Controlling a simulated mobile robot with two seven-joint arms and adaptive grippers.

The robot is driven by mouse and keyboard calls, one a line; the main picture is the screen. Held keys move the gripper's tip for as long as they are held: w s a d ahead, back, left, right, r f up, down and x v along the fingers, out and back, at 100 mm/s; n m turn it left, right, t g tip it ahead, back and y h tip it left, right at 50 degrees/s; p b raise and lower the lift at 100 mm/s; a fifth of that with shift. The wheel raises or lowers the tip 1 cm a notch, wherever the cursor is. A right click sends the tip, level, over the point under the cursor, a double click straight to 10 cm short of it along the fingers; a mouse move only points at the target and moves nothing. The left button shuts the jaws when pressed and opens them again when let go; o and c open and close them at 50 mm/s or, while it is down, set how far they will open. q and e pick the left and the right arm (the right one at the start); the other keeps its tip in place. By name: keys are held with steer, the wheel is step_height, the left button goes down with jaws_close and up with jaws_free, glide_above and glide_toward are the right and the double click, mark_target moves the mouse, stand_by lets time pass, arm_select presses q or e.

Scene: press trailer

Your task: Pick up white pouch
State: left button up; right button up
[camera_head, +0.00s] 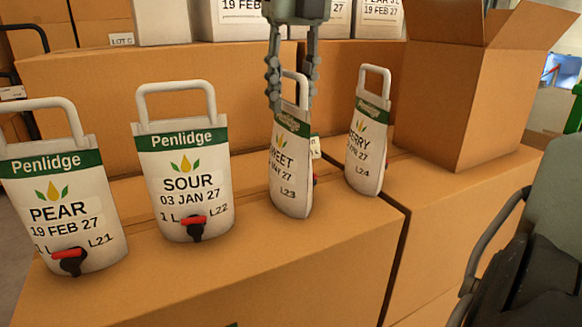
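Several white pouches with green Penlidge bands and looped white handles stand upright in a row on a cardboard box. From the left they are the pouch marked PEAR L21 (62,190), the SOUR L22 pouch (185,180), a turned pouch marked L23 (291,168) with its name partly cut off, and one ending in ERRY (366,143). My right gripper (292,104) comes down from the top. Its two fingers are apart, one on each side of the L23 pouch's handle, with a finger overlapping the pouch's top corner. Whether they touch the handle is unclear. My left gripper is out of view.
The pouches stand on cardboard boxes (290,265) with a dark gap to the right. An open carton (462,100) stands at the back right. White labelled containers (240,22) sit on boxes behind. The box top in front of the pouches is clear.

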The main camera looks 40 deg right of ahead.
steer(key=shift+f, duration=0.3)
steer(key=shift+w, duration=0.1)
jaws_close()
steer(key=shift+r, duration=0.1)
steer(key=shift+r, duration=0.1)
